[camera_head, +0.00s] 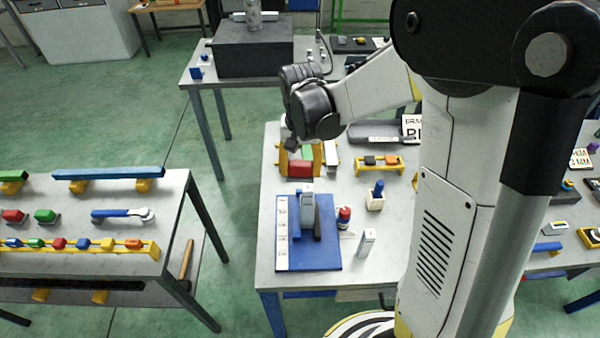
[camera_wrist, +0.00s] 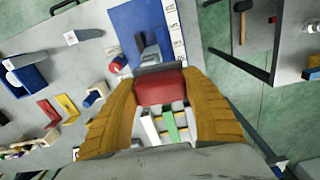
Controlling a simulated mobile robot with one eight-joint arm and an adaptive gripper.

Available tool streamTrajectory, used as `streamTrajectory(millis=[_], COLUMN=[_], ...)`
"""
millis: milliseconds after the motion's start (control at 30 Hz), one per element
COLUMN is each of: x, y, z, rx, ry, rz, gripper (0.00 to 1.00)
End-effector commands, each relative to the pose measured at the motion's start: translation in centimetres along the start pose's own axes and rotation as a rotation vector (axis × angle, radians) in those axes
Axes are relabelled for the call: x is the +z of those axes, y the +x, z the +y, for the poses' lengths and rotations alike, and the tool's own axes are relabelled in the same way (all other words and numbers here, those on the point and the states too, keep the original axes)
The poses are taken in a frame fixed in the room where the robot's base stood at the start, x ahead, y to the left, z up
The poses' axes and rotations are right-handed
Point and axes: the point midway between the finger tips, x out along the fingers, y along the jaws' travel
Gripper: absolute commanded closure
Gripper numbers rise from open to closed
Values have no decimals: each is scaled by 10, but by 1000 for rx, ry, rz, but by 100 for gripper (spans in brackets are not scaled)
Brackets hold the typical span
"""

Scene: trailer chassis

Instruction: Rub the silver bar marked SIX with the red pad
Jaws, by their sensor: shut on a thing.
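My gripper (camera_wrist: 160,90) has yellow fingers closed on the sides of the red pad (camera_wrist: 160,86). In the head view my gripper (camera_head: 299,165) holds the red pad (camera_head: 300,170) over the table, behind a blue board (camera_head: 318,263). A silver bar (camera_head: 307,186) stands on that board, beside a blue bar and a dark bar; it also appears in the wrist view (camera_wrist: 150,52), just beyond the pad and apart from it. Another silver block (camera_head: 366,242) stands right of the board. I cannot read SIX on either.
A white label strip (camera_head: 281,232) lines the board's left edge. A red-capped bottle (camera_head: 344,217) and a small holder (camera_head: 375,202) stand to its right. A yellow rack (camera_head: 379,164) is behind. Green and white pieces (camera_wrist: 170,126) show between my fingers.

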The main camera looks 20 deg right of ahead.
Motion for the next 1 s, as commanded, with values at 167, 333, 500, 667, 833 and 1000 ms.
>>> streamTrajectory(millis=[167, 333, 500, 667, 833, 1000], x=[-3, -6, -7, -7, -7, -10], y=[-19, -32, -35, -34, -34, -32], z=[0, 1, 1, 1, 1, 2], rx=[0, 0, 0, 0, 0, 0], ry=[-1, -1, -2, -2, -2, -3], rz=[0, 0, 0, 0, 0, 0], gripper=[74, 74, 74, 74, 74, 74])
